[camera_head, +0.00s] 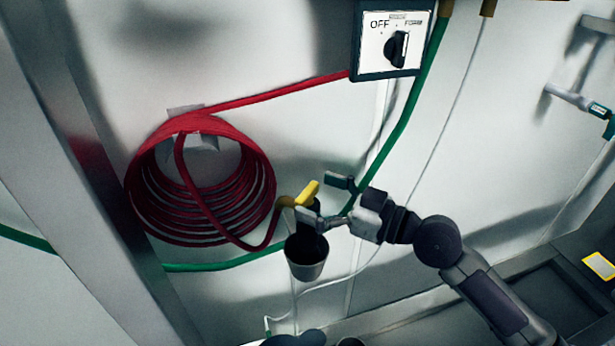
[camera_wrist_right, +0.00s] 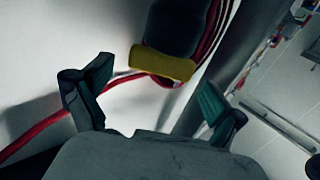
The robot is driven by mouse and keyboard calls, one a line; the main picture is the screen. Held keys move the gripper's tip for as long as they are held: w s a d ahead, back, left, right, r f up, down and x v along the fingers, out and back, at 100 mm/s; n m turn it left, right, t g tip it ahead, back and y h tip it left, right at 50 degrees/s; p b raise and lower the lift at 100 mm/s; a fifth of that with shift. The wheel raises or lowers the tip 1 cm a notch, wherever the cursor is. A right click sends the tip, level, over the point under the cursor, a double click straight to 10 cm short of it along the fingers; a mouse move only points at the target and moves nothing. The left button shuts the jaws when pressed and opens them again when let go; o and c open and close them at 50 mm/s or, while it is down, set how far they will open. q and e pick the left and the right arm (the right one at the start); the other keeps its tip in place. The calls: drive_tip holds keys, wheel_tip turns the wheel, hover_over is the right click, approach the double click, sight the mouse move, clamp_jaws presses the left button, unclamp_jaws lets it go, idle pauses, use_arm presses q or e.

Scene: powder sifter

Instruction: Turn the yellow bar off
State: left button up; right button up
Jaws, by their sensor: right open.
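The yellow bar (camera_head: 309,192) is a short handle on a dark fitting above a small grey cup (camera_head: 306,262), and it slants up to the right in the head view. In the right wrist view the yellow bar (camera_wrist_right: 163,64) lies ahead, between and beyond the two fingers, with a dark body above it. My right gripper (camera_head: 322,199) is open and close to the right side of the bar. Its fingers are spread in the right wrist view (camera_wrist_right: 152,98), with nothing between their tips. I cannot tell if a finger touches the bar.
A coiled red hose (camera_head: 203,190) hangs on the wall to the left, and one end runs to the fitting. A switch box (camera_head: 391,40) marked OFF is above. A green hose (camera_head: 400,125) runs down behind my right gripper. A dark tray edge is at lower right.

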drive_tip(key=shift+x, duration=0.9)
drive_tip(key=shift+w+a+p, duration=0.15)
drive_tip(key=shift+p, duration=0.15)
use_arm(q)
drive_tip(key=shift+w+d+r, duration=0.3)
drive_tip(key=shift+r, duration=0.25)
use_arm(e)
drive_tip(key=shift+c, duration=0.9)
drive_tip(key=c, duration=1)
drive_tip(key=b, duration=0.4)
drive_tip(key=shift+f+g, duration=0.3)
drive_tip(key=shift+f, duration=0.05)
drive_tip(key=shift+r+n+g+y+b, duration=0.3)
drive_tip(key=shift+n+b, duration=0.1)
drive_tip(key=shift+b, duration=0.2)
use_arm(q)
drive_tip(key=f, duration=0.5)
drive_tip(key=shift+s+a, duration=0.1)
drive_tip(key=shift+a, duration=0.2)
